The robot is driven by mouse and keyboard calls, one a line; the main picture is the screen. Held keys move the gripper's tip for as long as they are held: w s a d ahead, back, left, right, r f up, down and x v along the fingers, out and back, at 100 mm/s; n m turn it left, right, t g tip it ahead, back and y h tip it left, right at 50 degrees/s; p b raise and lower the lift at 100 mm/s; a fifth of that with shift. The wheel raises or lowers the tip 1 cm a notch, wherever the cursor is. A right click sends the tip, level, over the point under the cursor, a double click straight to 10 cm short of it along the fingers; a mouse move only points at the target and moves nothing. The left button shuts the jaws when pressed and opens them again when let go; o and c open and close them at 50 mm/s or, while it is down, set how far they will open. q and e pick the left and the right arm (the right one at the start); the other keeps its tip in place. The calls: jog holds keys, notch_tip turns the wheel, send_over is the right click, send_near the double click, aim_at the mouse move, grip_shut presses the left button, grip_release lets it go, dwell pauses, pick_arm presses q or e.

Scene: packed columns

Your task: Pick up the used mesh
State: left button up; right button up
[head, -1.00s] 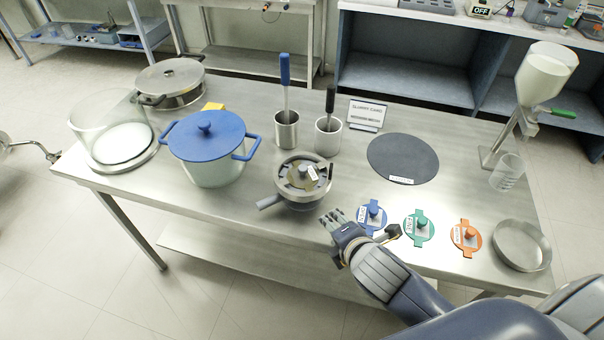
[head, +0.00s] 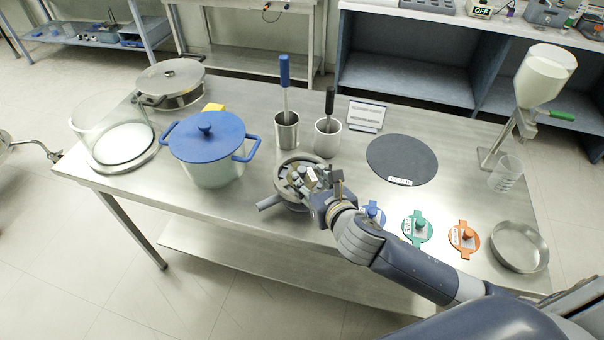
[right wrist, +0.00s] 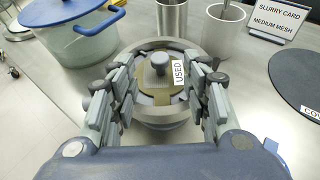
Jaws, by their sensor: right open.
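The used mesh (right wrist: 150,82) is a dark olive disc with a grey knob and a white "USED" label. It sits in a round metal holder (right wrist: 168,124) with a side handle. In the head view the holder (head: 268,202) is on the table's front half, and my right gripper (head: 308,184) partly hides the mesh. My right gripper (right wrist: 162,92) is open, with its fingers either side of the mesh's knob in the right wrist view. I cannot tell whether they touch it. My left gripper is not in view.
Blue (head: 372,212), green (head: 417,228) and orange (head: 464,238) meshes lie right of the holder. A card (head: 367,115) and dark round mat (head: 402,158) are at the back right.

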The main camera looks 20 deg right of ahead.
aim_at(303, 170)
jog(key=shift+w, duration=0.55)
jog(key=p+x, duration=0.1)
jog(key=x, duration=0.2)
jog(key=shift+w, duration=0.1)
jog(key=shift+w+f+p, duration=0.3)
jog(key=shift+w+f, duration=0.05)
jog(key=shift+w, duration=0.15)
grip_shut()
